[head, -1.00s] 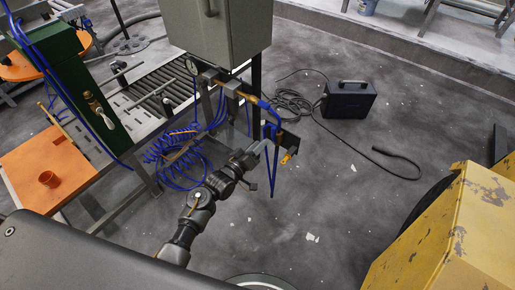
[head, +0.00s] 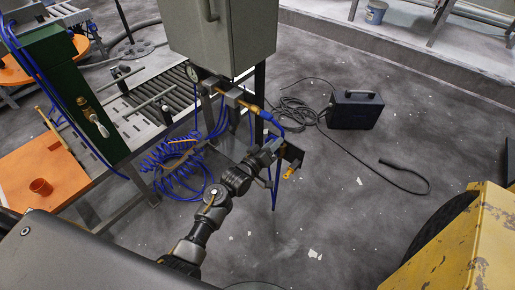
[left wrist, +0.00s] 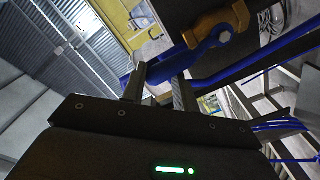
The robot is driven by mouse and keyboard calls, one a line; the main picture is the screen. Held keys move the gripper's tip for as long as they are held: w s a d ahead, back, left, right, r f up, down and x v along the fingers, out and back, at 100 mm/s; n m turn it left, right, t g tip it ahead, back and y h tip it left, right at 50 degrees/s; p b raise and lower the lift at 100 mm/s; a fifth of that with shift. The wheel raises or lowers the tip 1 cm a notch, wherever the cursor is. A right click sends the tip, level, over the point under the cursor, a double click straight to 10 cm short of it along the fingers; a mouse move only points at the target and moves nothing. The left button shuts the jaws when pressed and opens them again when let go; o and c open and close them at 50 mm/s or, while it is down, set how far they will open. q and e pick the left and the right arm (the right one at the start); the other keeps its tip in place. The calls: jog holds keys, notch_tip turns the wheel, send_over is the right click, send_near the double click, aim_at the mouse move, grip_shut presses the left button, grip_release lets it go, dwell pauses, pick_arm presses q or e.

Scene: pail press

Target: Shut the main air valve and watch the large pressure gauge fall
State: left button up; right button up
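The main air valve shows in the left wrist view as a brass body (left wrist: 218,24) with a blue lever (left wrist: 196,50). In the head view, brass fittings (head: 251,107) and blue parts lie below the grey cabinet. The pressure gauge (head: 192,72) is a small round dial at the cabinet's lower left; I cannot read its needle. My left gripper (head: 277,148) is close below the blue parts. In the left wrist view its fingers (left wrist: 157,84) stand apart, with the lever crossing at their tips. I cannot tell whether they touch it. My right gripper is not in view.
The grey cabinet (head: 222,38) stands above the valve. Coiled blue hoses (head: 175,160) hang left of my left arm. A black box (head: 355,108) with a cable lies on the floor. A yellow machine (head: 465,245) is at lower right. Open floor lies between.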

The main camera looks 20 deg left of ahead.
pick_arm(q)
jog(key=shift+s+d, duration=0.3)
jog(key=shift+s, duration=0.05)
jog(key=shift+c, duration=0.3)
jog(key=shift+a, duration=0.1)
jog(key=shift+w+a+f, duration=0.15)
jog(key=shift+a, duration=0.45)
jog(key=shift+w+a+f, duration=0.1)
jog(key=shift+w+a, duration=0.05)
jog(key=shift+a, duration=0.45)
jog(key=shift+c, duration=0.4)
jog(key=shift+w+a+f+b, duration=0.35)
jog(key=shift+a+f, duration=0.1)
jog(key=shift+a, duration=0.3)
jog(key=shift+c, duration=0.2)
jog(key=shift+w+a, duration=0.15)
jog(key=shift+a, duration=0.1)
jog(key=shift+a, duration=0.1)
